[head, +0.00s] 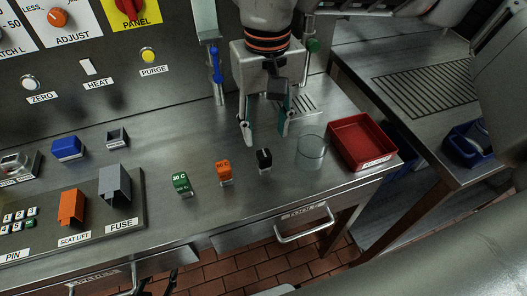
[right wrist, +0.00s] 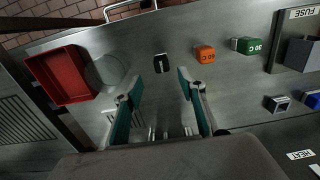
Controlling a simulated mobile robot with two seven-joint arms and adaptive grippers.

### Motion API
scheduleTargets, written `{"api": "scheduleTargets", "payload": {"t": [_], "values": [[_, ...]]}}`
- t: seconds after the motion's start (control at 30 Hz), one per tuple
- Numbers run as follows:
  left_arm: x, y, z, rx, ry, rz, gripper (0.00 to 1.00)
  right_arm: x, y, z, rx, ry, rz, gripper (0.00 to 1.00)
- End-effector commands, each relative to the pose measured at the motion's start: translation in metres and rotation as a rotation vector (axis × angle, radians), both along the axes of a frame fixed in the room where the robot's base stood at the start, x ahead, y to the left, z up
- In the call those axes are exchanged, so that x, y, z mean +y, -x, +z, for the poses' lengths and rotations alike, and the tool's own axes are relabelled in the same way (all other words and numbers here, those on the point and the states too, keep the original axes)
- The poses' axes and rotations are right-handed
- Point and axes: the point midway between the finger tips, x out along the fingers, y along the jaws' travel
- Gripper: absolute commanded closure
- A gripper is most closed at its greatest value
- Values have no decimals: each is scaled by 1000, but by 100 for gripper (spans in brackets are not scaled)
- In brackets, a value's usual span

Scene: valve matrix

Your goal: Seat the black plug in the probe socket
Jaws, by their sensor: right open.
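The black plug (head: 264,158) stands on the steel bench top in a small light base. It also shows in the right wrist view (right wrist: 160,63), just beyond the fingertips. My right gripper (head: 265,136) points down with its teal fingers spread. It is empty, above and slightly behind the plug, apart from it. A small grey square socket (head: 117,138) with a dark opening sits further left on the bench, and in the right wrist view (right wrist: 278,103). I cannot read a probe label on it. My left gripper is not in view.
An orange plug (head: 223,171) and a green plug (head: 181,183) stand left of the black one. A clear glass (head: 312,148) and a red tray (head: 363,141) are to its right. A blue block (head: 67,149) and the fuse panel (head: 131,222) lie left.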

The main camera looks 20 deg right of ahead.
Motion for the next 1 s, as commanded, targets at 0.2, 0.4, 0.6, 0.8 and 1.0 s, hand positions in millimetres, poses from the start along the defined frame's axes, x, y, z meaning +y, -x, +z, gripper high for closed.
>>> {"api": "scheduleTargets", "payload": {"t": [0.2,0.4,0.6,0.8,1.0], "values": [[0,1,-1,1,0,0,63,-2,0,-19,-2,9,3,60],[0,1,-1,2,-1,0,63,1,1,-37,-1,7,3,60],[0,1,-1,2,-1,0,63,4,3,-64,1,6,1,60],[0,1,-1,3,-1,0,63,4,2,-76,-4,6,1,60],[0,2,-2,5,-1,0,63,4,2,-76,-5,6,2,60]]}}
